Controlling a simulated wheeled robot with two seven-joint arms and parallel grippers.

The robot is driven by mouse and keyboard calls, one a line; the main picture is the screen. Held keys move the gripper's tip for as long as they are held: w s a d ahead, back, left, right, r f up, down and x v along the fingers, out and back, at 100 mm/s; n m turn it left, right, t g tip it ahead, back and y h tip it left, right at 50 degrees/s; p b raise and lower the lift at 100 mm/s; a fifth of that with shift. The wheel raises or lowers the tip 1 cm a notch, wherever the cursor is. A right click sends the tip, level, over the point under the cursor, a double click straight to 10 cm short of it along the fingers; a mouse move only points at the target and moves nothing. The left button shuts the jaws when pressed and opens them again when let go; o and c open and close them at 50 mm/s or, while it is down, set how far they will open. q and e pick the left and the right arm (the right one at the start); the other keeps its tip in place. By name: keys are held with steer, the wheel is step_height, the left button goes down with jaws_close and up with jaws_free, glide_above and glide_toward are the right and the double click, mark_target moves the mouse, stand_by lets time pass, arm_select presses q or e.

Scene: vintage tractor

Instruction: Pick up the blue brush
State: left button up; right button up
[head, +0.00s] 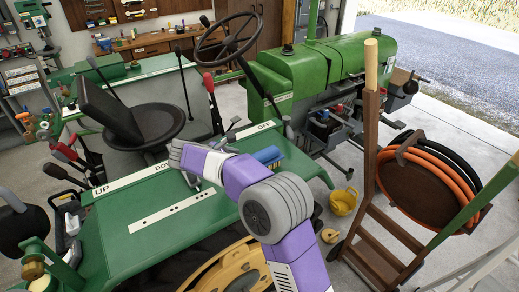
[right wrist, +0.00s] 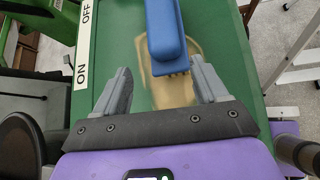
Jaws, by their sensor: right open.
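The blue brush (head: 268,155) lies on the green tractor fender (head: 165,207), near the OFF label, to the right of my right forearm in the head view. In the right wrist view the brush (right wrist: 165,38) points away from me, its near end between and just beyond the fingertips. My right gripper (right wrist: 160,72) is open around that end, with a gap on both sides. It holds nothing. In the head view my right arm hides its fingers. My left gripper is not in view.
A black seat (head: 150,125), levers and a steering wheel (head: 229,38) stand beyond the fender. A yellow bucket (head: 343,202) is on the floor to the right. A tan patch (right wrist: 172,90) marks the green surface.

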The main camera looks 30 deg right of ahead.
mark_target(262, 153)
steer(key=d+h, duration=0.1)
steer(key=d+r+g+h+p, duration=0.1)
steer(key=h, duration=0.1)
steer(key=shift+w+d+r+n, duration=0.15)
steer(key=shift+w+r+n, duration=0.05)
steer(key=shift+w+n, duration=0.15)
steer(key=shift+d, duration=0.25)
steer(key=x, duration=0.4)
steer(key=s+x, duration=0.1)
steer(key=x, duration=0.1)
steer(key=shift+d+p, duration=0.25)
steer(key=shift+p, duration=0.1)
steer(key=shift+w+d+f, duration=0.1)
steer(key=shift+d+f, duration=0.05)
steer(key=shift+d, duration=0.2)
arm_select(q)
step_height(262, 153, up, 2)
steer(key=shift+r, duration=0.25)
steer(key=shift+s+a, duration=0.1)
arm_select(e)
steer(key=c, duration=1.1)
